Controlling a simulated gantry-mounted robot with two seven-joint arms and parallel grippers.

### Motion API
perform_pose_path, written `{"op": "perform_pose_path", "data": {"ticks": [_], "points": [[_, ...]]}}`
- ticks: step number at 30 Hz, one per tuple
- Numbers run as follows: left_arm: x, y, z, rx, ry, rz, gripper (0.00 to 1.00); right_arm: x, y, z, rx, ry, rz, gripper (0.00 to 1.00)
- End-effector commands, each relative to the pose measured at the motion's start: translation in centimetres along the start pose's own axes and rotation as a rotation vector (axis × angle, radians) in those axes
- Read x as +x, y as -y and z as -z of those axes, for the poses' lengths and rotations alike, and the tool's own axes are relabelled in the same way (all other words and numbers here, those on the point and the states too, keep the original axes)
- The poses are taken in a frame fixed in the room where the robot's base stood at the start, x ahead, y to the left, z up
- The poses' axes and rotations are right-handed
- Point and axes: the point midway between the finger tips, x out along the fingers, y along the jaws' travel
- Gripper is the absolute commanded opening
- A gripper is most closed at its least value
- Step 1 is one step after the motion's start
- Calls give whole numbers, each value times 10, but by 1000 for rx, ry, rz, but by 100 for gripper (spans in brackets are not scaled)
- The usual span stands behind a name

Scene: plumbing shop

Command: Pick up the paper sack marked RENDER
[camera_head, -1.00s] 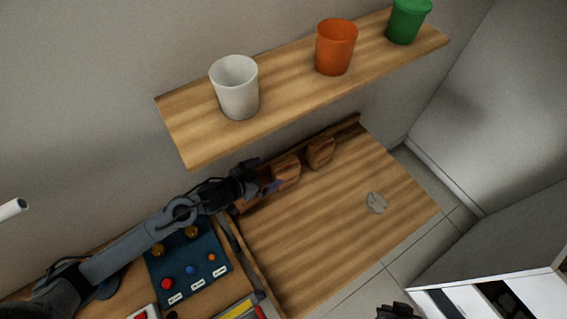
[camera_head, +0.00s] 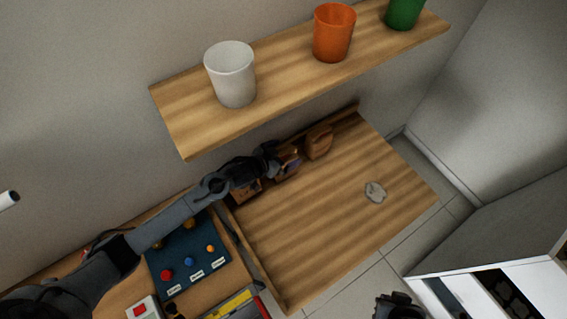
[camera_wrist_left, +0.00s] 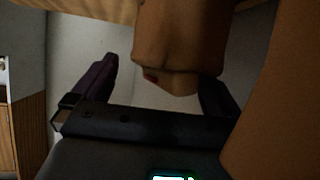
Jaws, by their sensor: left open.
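Several brown paper sacks stand in a row along the back of the wooden bench: a left one (camera_head: 246,191), a middle one (camera_head: 290,170) and a right one (camera_head: 319,142). I cannot read any marking, so I cannot tell which is RENDER. My left gripper (camera_head: 279,158) is at the middle sack. In the left wrist view the open fingers stand on either side of a brown sack (camera_wrist_left: 180,45), with a gap at the left finger. A second sack (camera_wrist_left: 285,90) fills the right side. A dark part at the bottom edge looks like my right gripper (camera_head: 396,306); its fingers are unclear.
A wooden shelf (camera_head: 190,135) above the bench holds a white cup (camera_head: 231,75), an orange cup (camera_head: 333,33) and a green cup (camera_head: 403,12). A blue button panel (camera_head: 185,270) is at left.

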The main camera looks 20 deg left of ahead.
Motion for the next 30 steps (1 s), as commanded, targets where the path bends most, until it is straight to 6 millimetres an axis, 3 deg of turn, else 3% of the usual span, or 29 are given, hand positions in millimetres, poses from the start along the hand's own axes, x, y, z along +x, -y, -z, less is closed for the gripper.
{"op": "perform_pose_path", "data": {"ticks": [9, 27, 30], "points": [[5, 0, 0, 0, -1, 0, 100, 0, 1, 0, 3, -1, 3, 0], [5, 0, -1, -1, 2, 0, 8, 0, 1, 1, 5, -2, 4, 0], [5, 0, -2, -1, 3, 0, 0, 0, 1, 1, 5, -2, 4, 0]]}}
